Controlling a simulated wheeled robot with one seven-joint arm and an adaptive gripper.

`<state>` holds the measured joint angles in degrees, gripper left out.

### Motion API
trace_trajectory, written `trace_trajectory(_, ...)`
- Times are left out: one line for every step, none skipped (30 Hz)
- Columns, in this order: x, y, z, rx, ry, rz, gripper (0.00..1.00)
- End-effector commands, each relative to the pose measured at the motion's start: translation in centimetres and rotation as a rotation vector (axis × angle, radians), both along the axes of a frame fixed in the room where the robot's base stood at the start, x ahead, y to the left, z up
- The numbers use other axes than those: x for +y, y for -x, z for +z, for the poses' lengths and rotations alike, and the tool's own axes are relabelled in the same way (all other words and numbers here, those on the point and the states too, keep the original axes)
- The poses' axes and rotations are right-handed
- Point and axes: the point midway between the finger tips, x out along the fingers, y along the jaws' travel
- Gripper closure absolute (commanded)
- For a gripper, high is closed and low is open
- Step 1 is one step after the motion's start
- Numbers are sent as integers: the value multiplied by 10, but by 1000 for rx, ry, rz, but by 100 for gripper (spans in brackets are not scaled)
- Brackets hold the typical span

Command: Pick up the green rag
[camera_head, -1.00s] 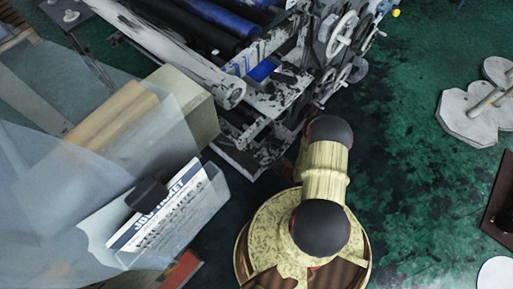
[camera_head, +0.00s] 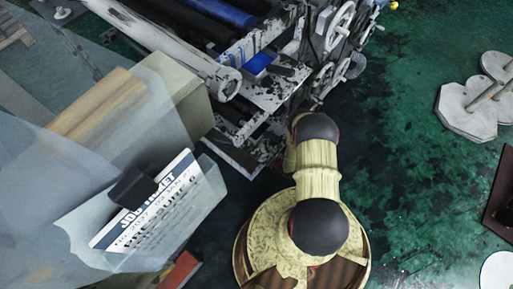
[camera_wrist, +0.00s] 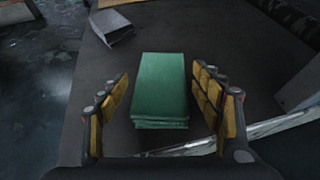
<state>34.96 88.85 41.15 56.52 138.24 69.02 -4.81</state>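The green rag (camera_wrist: 161,88) is a neatly folded, layered stack lying on a dark surface (camera_wrist: 80,90) in the wrist view. My gripper (camera_wrist: 164,88) is open, with its yellow-padded fingers to the left and right of the rag. Gaps show between the rag and both fingers, so it is not gripped. The rag does not show in the head view, and neither do the gripper's fingers.
In the head view, a machine with rollers and handwheels (camera_head: 250,75) stands ahead of my arm. A clipped job ticket (camera_head: 150,205) and a pale block (camera_head: 185,100) are at left. Flat weights (camera_head: 468,110) lie on green floor at right. A grey open piece (camera_wrist: 112,28) lies beyond the rag.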

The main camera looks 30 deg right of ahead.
Motion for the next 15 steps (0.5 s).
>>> trace_trajectory(0, 0, 0, 0, 0, 0, 39)
trace_trajectory(0, 0, 0, 0, 0, 0, 41)
trace_trajectory(0, 0, 0, 0, 0, 0, 43)
trace_trajectory(0, 0, 0, 0, 0, 0, 45)
trace_trajectory(0, 0, 0, 0, 0, 0, 47)
trace_trajectory(0, 0, 0, 0, 0, 0, 49)
trace_trajectory(0, 0, 0, 0, 0, 0, 51)
trace_trajectory(0, 0, 0, 0, 0, 0, 52)
trace_trajectory(0, 0, 0, 0, 0, 0, 55)
trace_trajectory(0, 0, 0, 0, 0, 0, 56)
trace_trajectory(0, 0, 0, 0, 0, 0, 58)
trace_trajectory(0, 0, 0, 0, 0, 0, 60)
trace_trajectory(0, 0, 0, 0, 0, 0, 62)
trace_trajectory(0, 0, 0, 0, 0, 0, 64)
trace_trajectory(0, 0, 0, 0, 0, 0, 66)
